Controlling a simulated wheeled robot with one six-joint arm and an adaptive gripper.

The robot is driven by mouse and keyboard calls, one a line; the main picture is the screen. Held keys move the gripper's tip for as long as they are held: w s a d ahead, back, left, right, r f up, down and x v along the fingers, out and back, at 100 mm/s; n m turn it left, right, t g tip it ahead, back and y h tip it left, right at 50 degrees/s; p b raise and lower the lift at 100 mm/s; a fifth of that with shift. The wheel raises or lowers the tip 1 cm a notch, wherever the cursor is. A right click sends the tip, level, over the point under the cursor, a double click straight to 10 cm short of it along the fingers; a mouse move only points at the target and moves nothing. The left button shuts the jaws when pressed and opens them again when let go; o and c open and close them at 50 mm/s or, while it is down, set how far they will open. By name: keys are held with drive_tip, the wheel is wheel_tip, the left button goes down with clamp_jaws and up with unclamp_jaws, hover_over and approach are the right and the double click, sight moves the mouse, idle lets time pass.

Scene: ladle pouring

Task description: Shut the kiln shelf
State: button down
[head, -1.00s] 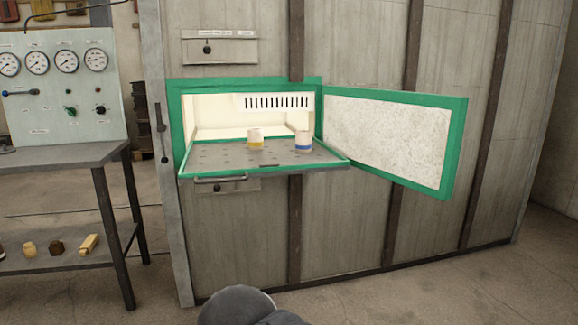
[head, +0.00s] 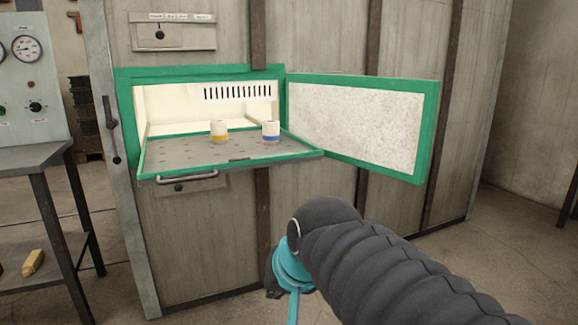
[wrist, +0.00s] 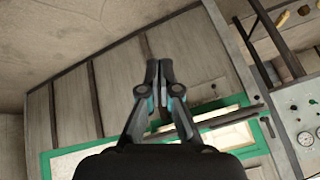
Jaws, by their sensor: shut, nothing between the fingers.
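The kiln shelf (head: 185,161) is a grey perforated tray with a green rim, pulled out of the lit kiln opening in the head view. A handle (head: 187,178) shows under its front edge at the left. The green-framed kiln door (head: 355,122) hangs wide open to the right. My gripper (wrist: 159,68) is shut and empty in the wrist view, apart from everything. In the head view my arm is in front, below the shelf, and the fingertips are not clear.
A dark table (head: 33,158) stands left of the kiln, with a yellow block (head: 33,262) on its lower shelf. A gauge panel (head: 32,85) stands above it. The floor in front of the kiln looks clear.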

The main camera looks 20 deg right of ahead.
drive_tip(key=w+d+r+m+t+b, duration=0.1)
drive_tip(key=w+d+r+m, duration=0.25)
drive_tip(key=w, duration=0.35)
drive_tip(key=w+d+r+m+t+b, duration=0.2)
drive_tip(key=w+r+m, duration=0.3)
drive_tip(key=w, duration=0.2)
drive_tip(key=m+t+b, duration=0.2)
drive_tip(key=m, duration=0.3)
approach(269, 163)
drive_tip(key=x, duration=0.5)
drive_tip(key=shift+w+f, duration=0.15)
drive_tip(key=shift+f, duration=0.35)
drive_tip(key=shift+w, duration=0.6)
